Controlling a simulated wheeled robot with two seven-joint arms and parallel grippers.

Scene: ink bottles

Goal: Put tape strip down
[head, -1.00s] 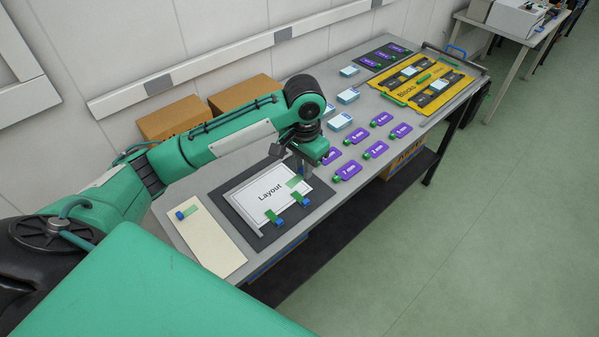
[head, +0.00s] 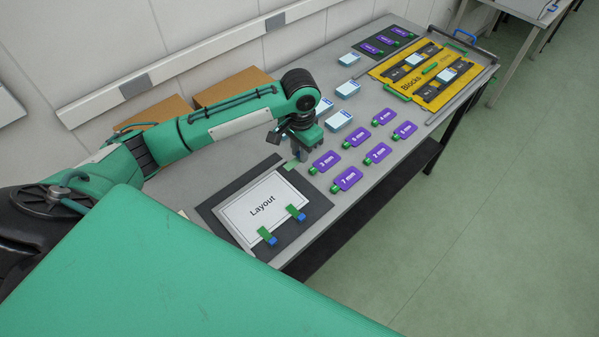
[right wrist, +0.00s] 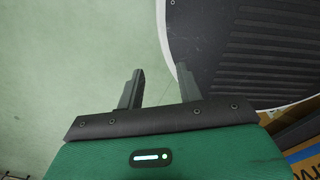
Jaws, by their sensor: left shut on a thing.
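A white sheet marked "Layout" (head: 245,215) lies on a dark mat (head: 316,203) on the grey table. Two green tape strips with blue ends, one at front left (head: 267,236) and one at right (head: 296,213), lie on the sheet's front edge. My left gripper (head: 298,157) points down over the sheet's far corner, shut on a green tape strip (head: 290,165). The strip's end at the jaws is hidden, and I cannot tell whether it touches the mat. My right gripper (right wrist: 160,88) is open and empty above the floor in the right wrist view.
Several purple tags with green ends, one marked 7 mm (head: 347,179), lie right of the gripper. Pale blue-white boxes (head: 338,121) stand behind them. A yellow "Blocks" board (head: 408,87) lies farther back. Brown cartons (head: 232,88) stand along the wall.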

